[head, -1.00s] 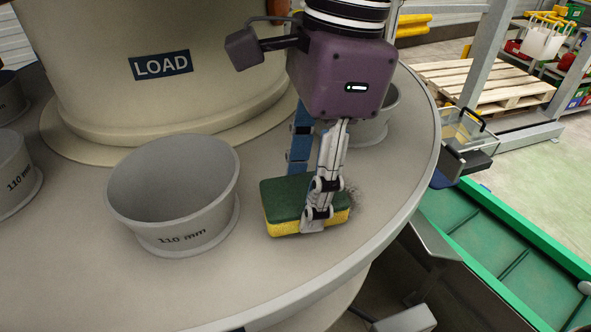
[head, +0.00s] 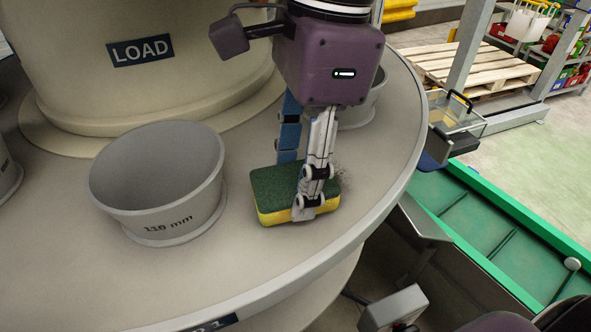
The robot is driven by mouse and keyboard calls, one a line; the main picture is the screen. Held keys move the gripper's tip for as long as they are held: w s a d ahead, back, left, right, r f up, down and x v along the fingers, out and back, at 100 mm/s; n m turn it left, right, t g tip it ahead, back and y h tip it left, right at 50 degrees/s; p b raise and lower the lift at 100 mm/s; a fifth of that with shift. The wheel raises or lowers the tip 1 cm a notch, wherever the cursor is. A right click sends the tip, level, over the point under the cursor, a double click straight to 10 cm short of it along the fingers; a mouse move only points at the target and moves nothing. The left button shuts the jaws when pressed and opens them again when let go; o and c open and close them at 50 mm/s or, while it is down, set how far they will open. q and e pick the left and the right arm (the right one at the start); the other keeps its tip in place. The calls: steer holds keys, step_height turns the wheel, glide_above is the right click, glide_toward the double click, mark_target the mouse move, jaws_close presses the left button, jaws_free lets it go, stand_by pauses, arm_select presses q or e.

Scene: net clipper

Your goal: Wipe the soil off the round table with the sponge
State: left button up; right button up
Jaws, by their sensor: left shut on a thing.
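The sponge (head: 272,190), green on top and yellow below, lies flat on the grey round table (head: 200,278). My left gripper (head: 303,205) comes down from above and is shut on the sponge, one finger in front and a blue-backed finger behind it. A dark patch of soil (head: 342,178) shows on the table just right of the sponge and gripper. Part of the soil may be hidden behind the finger and sponge. My right gripper does not show.
A grey cup marked 110 mm (head: 160,190) stands left of the sponge. Another cup (head: 360,108) stands behind my gripper, and one (head: 8,170) is at the left edge. A beige column labelled LOAD (head: 80,85) rises at the back. A green conveyor (head: 490,235) runs beyond the table's right edge.

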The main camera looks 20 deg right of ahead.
arm_select(q)
steer(key=shift+f+b, duration=0.75)
steer(key=shift+f, duration=0.1)
steer(key=shift+r, duration=0.1)
